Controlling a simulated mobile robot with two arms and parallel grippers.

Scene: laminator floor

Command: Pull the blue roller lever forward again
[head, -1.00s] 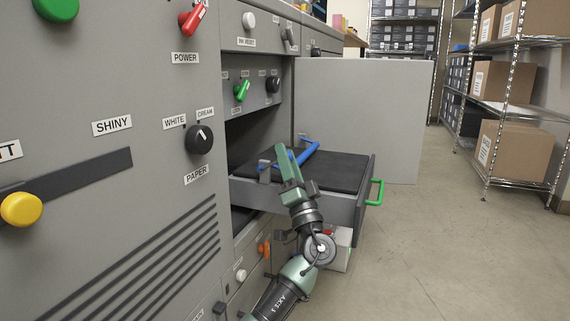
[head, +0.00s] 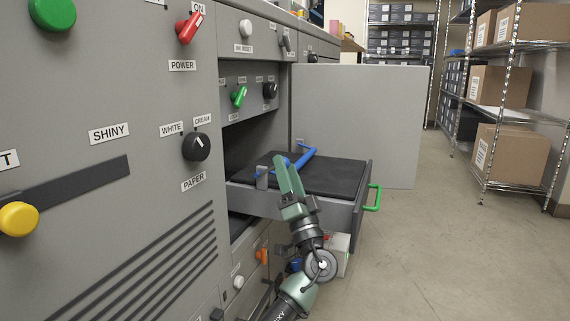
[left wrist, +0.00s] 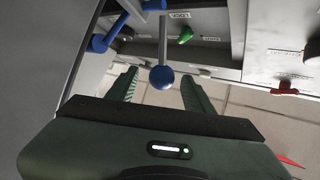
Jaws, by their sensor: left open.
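My left gripper (head: 287,168) is over the open drawer, its fingers pointing up and away in the head view. In the left wrist view the fingers (left wrist: 160,88) are apart and empty. A blue ball knob (left wrist: 162,77) on a grey rod shows between them, a little beyond the tips, with no visible contact. A blue bar (left wrist: 110,30) with a rounded end lies to its left. In the head view the blue lever bar (head: 305,157) slants over the drawer's dark bed, and my gripper partly hides its near end. My right gripper is out of view.
The drawer (head: 345,208) with a green handle (head: 373,197) juts from the grey machine, and a grey panel (head: 355,125) stands behind it. A green lever (head: 238,96) and black knob (head: 270,90) are above. Open floor (head: 440,250) lies to the right.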

